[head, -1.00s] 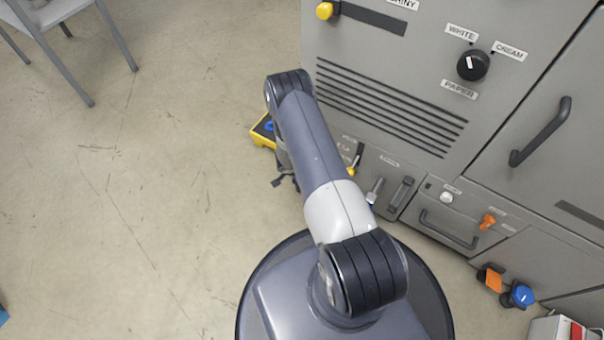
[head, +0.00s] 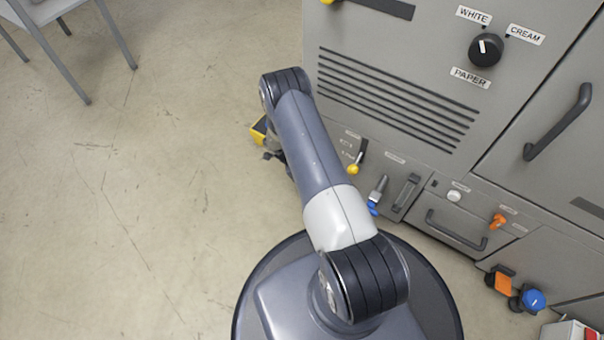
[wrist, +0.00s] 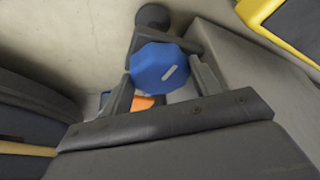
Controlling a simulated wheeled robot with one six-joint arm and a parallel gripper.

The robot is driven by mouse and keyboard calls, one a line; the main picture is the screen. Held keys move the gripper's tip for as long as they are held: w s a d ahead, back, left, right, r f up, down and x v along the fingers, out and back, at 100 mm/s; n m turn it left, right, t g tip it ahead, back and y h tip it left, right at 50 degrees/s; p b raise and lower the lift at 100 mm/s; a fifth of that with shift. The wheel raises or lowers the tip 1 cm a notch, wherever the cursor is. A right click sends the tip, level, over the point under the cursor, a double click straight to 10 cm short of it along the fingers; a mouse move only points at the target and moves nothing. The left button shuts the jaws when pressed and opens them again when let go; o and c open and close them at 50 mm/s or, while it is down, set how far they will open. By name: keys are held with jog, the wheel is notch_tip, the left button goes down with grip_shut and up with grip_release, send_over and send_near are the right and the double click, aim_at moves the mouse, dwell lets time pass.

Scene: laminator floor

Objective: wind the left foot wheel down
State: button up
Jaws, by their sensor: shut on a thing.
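The left foot wheel (wrist: 152,66) is a blue, many-sided knob with a white mark on its face, seen in the wrist view. My gripper (wrist: 163,84) is shut on it, with one finger on each side of the knob. A dark bracket shows behind the wheel, and an orange part (wrist: 143,103) shows just below it. In the head view my arm covers the left wheel and most of my gripper. Another blue wheel (head: 533,299) with an orange part (head: 498,283) beside it sits low at the machine's right.
The grey machine (head: 400,55) fills the right side, with a paper knob (head: 485,50), a yellow-tipped lever (head: 355,163) and handles. A yellow-edged thing (head: 258,131) shows beside my arm. Floor between is open.

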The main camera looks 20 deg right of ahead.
jog(key=shift+d+m+g+b, duration=0.1)
jog(key=shift+m+g+b, duration=0.3)
jog(key=shift+m, duration=0.4)
jog(key=o, duration=1)
jog(key=shift+w, duration=0.1)
